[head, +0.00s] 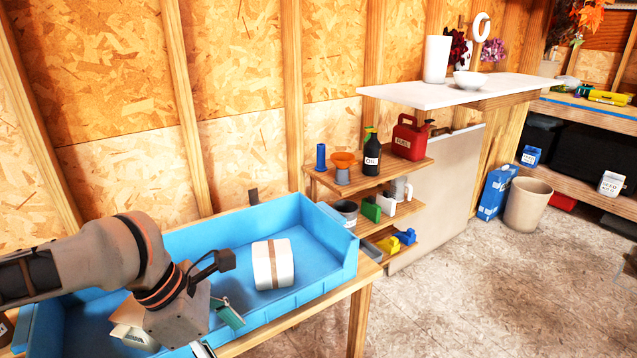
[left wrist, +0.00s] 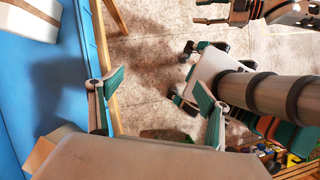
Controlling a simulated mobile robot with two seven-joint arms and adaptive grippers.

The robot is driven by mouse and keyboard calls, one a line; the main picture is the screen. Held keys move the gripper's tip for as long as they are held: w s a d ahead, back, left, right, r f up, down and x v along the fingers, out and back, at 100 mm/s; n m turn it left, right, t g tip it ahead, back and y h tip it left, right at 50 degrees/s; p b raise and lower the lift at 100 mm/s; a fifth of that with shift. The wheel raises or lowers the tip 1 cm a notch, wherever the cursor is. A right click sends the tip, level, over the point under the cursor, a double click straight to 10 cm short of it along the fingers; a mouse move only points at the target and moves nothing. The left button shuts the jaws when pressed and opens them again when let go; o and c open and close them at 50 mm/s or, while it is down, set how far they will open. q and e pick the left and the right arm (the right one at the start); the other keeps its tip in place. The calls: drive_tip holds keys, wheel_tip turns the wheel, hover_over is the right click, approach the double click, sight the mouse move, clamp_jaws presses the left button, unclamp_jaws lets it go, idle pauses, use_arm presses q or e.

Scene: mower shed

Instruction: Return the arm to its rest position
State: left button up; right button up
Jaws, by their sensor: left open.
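My left arm comes in from the left in the head view. My left gripper (head: 217,333) is over the front edge of the blue tray (head: 335,235), with its teal-padded fingers spread. In the left wrist view the two fingers (left wrist: 158,95) stand wide apart, with nothing between them but the floor beyond the tray's edge. A white package with a brown band (head: 273,264) lies in the tray, apart from the gripper. An opened cardboard box (head: 126,318) lies in the tray partly behind the wrist.
The tray stands on a wooden bench. A white counter (head: 440,92) is beyond. Open floor (head: 440,290) lies at the right front.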

use_arm(q)
drive_tip(key=w+d+f+n+t+h, duration=0.35)
drive_tip(key=d+f+n, duration=0.2)
drive_tip(key=n, duration=0.75)
drive_tip(key=w+d+f+n+t+h, duration=0.2)
drive_tip(key=w+d+f+n+t, duration=0.25)
drive_tip(key=n, duration=0.75)
drive_tip(key=s+a+f+n+t+y, duration=0.1)
drive_tip(key=s+a+f+n+y, duration=0.2)
drive_tip(key=s+a+f+n, duration=0.4)
drive_tip(key=s+a+f+n+y, duration=0.4)
drive_tip(key=a+f+n, duration=0.5)
drive_tip(key=f+n, duration=0.5)
drive_tip(key=s, duration=0.2)
drive_tip(key=shift+s+a+n+t, duration=0.35)
drive_tip(key=shift+n+t, duration=0.05)
